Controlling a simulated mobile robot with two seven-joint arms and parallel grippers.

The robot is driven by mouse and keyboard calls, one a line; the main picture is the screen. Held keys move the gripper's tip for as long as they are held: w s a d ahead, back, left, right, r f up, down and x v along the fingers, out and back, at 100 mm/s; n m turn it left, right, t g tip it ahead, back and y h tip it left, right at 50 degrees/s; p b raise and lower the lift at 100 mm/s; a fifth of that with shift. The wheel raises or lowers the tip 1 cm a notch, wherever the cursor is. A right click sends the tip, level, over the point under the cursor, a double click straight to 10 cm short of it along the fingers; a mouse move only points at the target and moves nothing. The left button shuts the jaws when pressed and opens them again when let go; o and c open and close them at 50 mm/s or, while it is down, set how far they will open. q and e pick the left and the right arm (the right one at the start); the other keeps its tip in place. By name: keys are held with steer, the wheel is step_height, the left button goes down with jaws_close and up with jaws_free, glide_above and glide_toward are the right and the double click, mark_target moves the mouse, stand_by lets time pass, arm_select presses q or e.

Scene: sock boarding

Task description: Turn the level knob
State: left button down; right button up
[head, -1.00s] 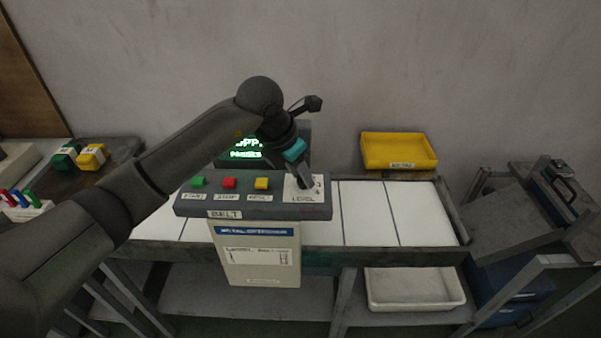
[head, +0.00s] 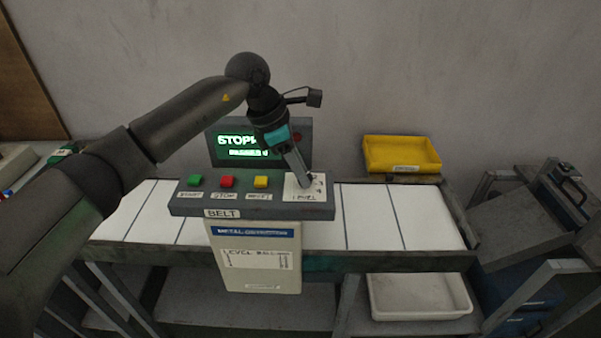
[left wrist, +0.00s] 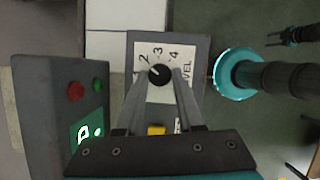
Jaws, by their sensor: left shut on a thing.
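The level knob (left wrist: 160,74) is a round black knob on a white plate marked 2, 3 and 4 in the left wrist view. A pale pointer mark shows on its upper left, but I cannot read the exact setting. My left gripper (head: 304,184) reaches down onto the LEVEL plate (head: 296,190) at the right end of the grey control panel (head: 190,209). Its fingers are shut on the knob, one on each side in the left wrist view (left wrist: 160,82). In the head view the fingers mostly hide the knob.
Green (head: 194,181), red (head: 227,182) and yellow (head: 261,182) buttons sit left of the plate. Behind them a display (head: 238,141) glows green, partly readable as "STOP". A white belt (head: 370,215) runs beneath. A yellow bin (head: 402,155) stands behind, a white tray (head: 420,297) below.

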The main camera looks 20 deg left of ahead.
arm_select(q)
steer(key=shift+m, duration=0.4)
steer(key=c, duration=0.5)
jaws_free()
steer(key=shift+c, duration=0.2)
steer(key=v, duration=1.5)
steer(key=shift+w+r, duration=0.15)
steer(key=shift+w, duration=0.1)
steer(key=shift+a, duration=0.1)
